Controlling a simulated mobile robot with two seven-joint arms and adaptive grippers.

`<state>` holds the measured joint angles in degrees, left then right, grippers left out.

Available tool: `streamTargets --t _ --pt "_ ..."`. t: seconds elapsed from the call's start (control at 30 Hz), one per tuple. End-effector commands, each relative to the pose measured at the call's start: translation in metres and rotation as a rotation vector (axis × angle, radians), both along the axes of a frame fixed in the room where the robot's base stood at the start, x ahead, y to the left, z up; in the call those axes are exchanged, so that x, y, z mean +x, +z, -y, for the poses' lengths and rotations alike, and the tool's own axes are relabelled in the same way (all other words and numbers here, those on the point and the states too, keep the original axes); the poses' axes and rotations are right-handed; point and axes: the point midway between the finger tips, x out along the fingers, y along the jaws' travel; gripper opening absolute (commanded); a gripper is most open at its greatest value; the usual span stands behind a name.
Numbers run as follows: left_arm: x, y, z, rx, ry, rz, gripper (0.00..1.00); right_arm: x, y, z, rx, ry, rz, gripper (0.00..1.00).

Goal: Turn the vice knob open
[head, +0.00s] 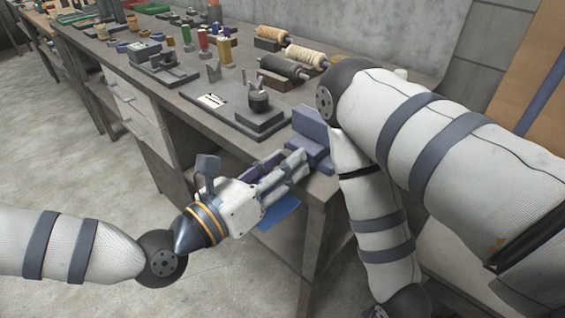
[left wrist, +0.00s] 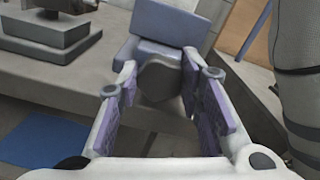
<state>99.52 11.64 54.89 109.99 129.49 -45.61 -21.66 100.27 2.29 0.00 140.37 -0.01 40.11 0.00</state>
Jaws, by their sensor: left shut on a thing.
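The blue-grey vice (head: 311,126) is at the front edge of the workbench, near its right end; it also shows at the top of the left wrist view (left wrist: 150,50). Its dark grey knob (left wrist: 160,78) faces my left gripper (head: 301,164). In the left wrist view, the knob sits between the fingertips of my left gripper (left wrist: 160,82), and they are shut on it. In the head view the fingers hide the knob. My right arm comes in from the right, bent beside the vice; its gripper is out of the picture.
A dark base plate with a fixture (head: 240,110) stands left of the vice on the workbench (head: 180,98). Spools and rollers (head: 285,66) stand farther back. A blue sheet (head: 280,212) shows below the bench edge. The floor in front is clear.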

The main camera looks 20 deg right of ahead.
Motion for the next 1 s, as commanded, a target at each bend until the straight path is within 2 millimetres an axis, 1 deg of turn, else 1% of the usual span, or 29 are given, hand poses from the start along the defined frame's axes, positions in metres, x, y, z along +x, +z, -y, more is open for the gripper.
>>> streamTargets --t 0.6,0.8,1.0 --pt "0.0018 -0.0021 -0.0011 -0.223 0.001 -0.541 0.06 -0.0001 -0.0001 0.0 0.0 0.0 0.0 0.54" --pt "0.0019 -0.0026 -0.001 -0.285 0.001 -0.693 0.06 -0.0001 -0.0001 0.0 0.0 0.0 0.0 0.54" --pt "0.0022 -0.0029 -0.0011 -0.335 0.001 -0.81 0.06 -0.0001 -0.0001 0.0 0.0 0.0 0.0 0.54"
